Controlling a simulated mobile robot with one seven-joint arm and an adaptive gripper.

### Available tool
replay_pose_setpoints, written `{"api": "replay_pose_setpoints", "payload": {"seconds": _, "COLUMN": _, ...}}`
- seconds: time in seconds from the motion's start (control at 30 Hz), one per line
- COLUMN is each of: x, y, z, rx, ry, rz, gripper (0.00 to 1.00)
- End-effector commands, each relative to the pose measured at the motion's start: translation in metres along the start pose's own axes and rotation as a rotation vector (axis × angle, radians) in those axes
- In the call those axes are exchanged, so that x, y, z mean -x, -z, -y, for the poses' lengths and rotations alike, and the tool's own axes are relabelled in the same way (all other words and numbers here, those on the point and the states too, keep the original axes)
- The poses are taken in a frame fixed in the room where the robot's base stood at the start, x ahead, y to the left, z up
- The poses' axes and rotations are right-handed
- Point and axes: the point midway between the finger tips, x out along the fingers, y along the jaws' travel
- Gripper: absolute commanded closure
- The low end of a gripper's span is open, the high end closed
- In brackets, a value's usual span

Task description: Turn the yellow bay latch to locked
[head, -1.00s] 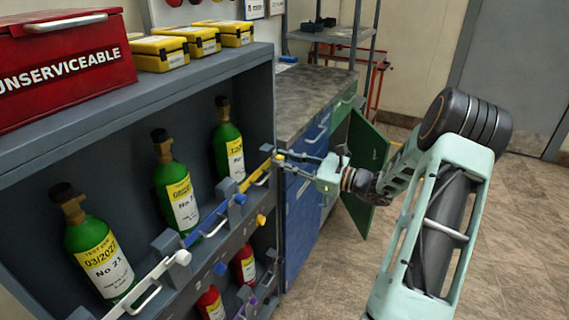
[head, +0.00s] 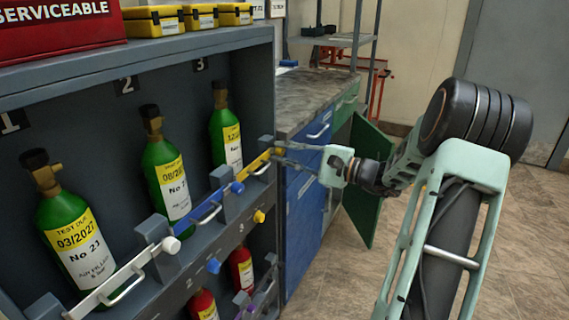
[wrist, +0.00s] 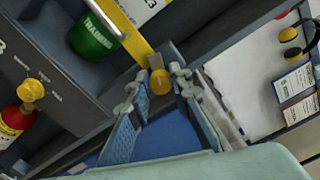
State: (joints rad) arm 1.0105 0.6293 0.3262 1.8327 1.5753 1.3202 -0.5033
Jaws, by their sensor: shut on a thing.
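The yellow bay bar (head: 257,164) crosses in front of the green bottle under number 3 and ends in a round yellow knob (wrist: 160,82). A separate yellow knob (head: 259,216) sits on the panel below; the wrist view shows it (wrist: 32,90) with small markings beside it, too small to read. My gripper (head: 280,153) is at the right end of the yellow bar. In the wrist view my gripper (wrist: 157,86) is shut on the bar's end knob, one finger on each side. The knob's contact faces are partly hidden by the fingers.
A blue bar (head: 208,214) and white bar (head: 122,277) front the other green bottles. A blue panel knob (head: 213,265) and red bottles (head: 241,268) are lower down. The blue cabinet (head: 303,210) and open green door (head: 366,180) are close to my gripper. Floor at right is clear.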

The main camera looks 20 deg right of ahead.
Motion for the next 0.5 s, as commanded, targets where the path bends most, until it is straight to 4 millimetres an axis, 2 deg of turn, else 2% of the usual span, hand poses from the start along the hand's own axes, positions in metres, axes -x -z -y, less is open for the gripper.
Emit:
{"api": "replay_pose_setpoints", "payload": {"seconds": 0.03, "x": 0.0008, "y": 0.0029, "z": -0.0062, "rx": 0.044, "ry": -0.001, "rz": -0.002, "gripper": 1.00}}
{"api": "replay_pose_setpoints", "payload": {"seconds": 0.5, "x": 0.0004, "y": 0.0014, "z": -0.0034, "rx": 0.335, "ry": -0.001, "rz": -0.001, "gripper": 1.00}}
